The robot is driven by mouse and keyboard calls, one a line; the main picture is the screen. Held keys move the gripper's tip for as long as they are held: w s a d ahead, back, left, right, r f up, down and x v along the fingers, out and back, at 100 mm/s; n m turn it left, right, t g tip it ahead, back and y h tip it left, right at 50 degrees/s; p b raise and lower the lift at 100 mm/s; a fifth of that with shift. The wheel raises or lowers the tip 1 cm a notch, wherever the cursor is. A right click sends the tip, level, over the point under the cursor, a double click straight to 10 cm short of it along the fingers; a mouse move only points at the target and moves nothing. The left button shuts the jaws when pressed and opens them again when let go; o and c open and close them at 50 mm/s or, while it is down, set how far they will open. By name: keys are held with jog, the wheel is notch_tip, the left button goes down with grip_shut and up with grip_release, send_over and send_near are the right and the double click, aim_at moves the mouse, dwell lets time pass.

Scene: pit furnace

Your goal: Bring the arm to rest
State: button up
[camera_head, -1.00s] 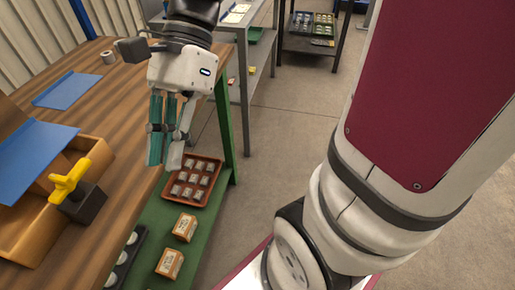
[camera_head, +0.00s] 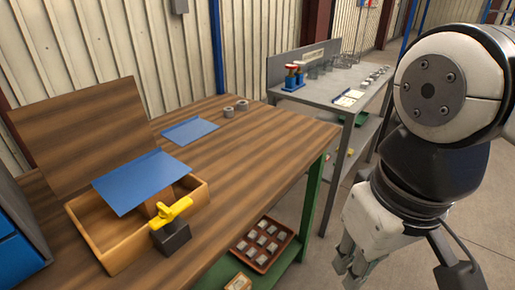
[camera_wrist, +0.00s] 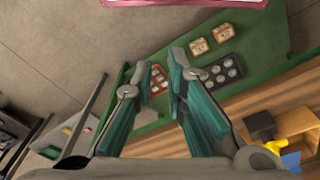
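My gripper (camera_head: 352,268) hangs at the lower right of the head view, beside the wooden workbench and clear of it. Its fingers point down. In the wrist view, the teal-padded fingers (camera_wrist: 150,85) stand apart with a gap between them and hold nothing. The floor and the bench's green lower shelf (camera_wrist: 262,62) show beyond the fingers. Part of my arm fills the right side of the head view.
The workbench (camera_head: 262,135) bears an open wooden box (camera_head: 112,254), a blue sheet (camera_head: 140,182) over it and a yellow-handled dark block (camera_head: 172,238). A red-brown tray (camera_head: 288,252) sits below. A grey table (camera_head: 345,118) stands behind. Floor (camera_head: 312,262) between them is open.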

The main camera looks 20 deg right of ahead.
dwell(0.3)
notch_tip(320, 180, up, 18)
jog(key=t+p, duration=0.3)
jog(key=p, duration=1.3)
jog(key=shift+a, duration=0.1)
dwell(0.7)
